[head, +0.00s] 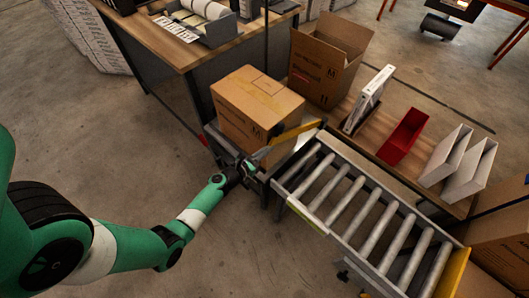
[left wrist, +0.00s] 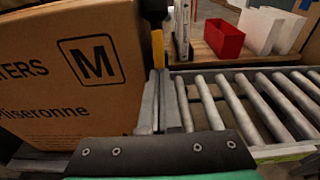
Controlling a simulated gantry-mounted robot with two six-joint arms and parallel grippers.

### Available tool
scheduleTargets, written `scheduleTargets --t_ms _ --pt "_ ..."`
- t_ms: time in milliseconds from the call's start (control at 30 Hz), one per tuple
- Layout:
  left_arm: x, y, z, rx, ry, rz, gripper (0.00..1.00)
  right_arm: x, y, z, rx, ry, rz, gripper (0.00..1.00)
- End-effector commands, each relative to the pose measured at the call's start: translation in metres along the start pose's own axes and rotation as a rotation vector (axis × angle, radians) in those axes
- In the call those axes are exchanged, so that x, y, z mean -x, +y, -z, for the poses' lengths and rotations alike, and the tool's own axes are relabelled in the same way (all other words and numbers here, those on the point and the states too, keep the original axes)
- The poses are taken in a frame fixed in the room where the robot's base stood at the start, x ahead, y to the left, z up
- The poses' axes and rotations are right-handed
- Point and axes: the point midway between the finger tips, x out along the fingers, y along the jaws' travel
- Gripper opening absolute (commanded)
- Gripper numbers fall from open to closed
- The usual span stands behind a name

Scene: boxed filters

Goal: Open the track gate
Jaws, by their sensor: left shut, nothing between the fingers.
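The track gate is a yellow bar (head: 298,131) at the near end of the roller track (head: 345,205), between the rollers and a closed cardboard box (head: 257,108). A yellow strip of it (left wrist: 157,48) shows in the left wrist view, just beyond my fingers. My left gripper (head: 250,164) is low at the near corner of the box, by the near end of the bar. In the left wrist view its fingers (left wrist: 166,100) are together and empty, between the box (left wrist: 75,70) and the rollers (left wrist: 240,105). I cannot tell whether they touch the bar. My right gripper is not in view.
A wooden shelf behind the track holds an open carton (head: 325,65), a white binder (head: 368,98), a red bin (head: 403,136) and white holders (head: 446,155). A desk (head: 170,50) stands at upper left. The floor left of the track is clear.

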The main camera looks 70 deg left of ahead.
Motion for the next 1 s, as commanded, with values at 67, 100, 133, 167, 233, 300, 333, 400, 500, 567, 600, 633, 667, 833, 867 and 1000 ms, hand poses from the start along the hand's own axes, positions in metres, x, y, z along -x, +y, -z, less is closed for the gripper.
scheduleTargets --t_ms 67,100,133,167,233,300,333,400,500,567,600,633,667,833,867,1000 --pt "-0.001 0.0 -0.015 0.0 -0.001 0.0 0.0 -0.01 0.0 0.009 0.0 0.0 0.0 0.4" --pt "-0.002 0.0 -0.015 0.001 0.0 0.0 0.0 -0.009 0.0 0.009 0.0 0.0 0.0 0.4" --pt "-0.002 0.0 -0.014 0.001 0.0 0.0 0.0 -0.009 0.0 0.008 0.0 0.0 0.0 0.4" --pt "-0.003 0.0 -0.013 0.001 0.0 0.0 0.0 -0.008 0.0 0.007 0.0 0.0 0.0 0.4" --pt "-0.003 0.0 -0.012 0.001 0.0 0.0 0.0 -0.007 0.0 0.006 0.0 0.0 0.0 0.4" --pt "-0.003 0.0 -0.011 0.001 0.0 0.0 0.0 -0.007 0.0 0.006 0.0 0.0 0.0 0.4" --pt "-0.003 0.0 -0.011 0.001 0.0 0.0 0.0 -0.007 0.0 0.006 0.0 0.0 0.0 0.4" --pt "-0.003 0.0 -0.011 0.001 0.0 0.0 0.0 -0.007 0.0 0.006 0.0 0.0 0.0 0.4" --pt "-0.002 -0.001 -0.004 0.001 0.0 0.001 0.0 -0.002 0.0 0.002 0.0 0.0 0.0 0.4" --pt "-0.001 -0.002 0.004 0.001 0.001 0.003 0.0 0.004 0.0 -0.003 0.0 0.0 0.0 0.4" --pt "-0.001 -0.003 0.012 0.0 0.001 0.004 0.0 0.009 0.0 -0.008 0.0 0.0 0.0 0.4" --pt "0.0 -0.004 0.018 0.0 0.001 0.006 0.0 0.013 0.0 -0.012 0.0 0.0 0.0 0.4" --pt "0.001 -0.005 0.026 0.0 0.001 0.008 0.0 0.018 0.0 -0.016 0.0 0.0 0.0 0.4" --pt "0.041 -0.005 0.015 0.0 0.003 0.007 0.0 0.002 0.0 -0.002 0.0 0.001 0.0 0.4" --pt "0.048 -0.005 0.014 0.0 0.003 0.007 0.0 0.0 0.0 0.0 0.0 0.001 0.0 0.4" --pt "0.08 -0.005 0.011 0.001 0.002 0.007 0.0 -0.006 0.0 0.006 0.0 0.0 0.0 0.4"
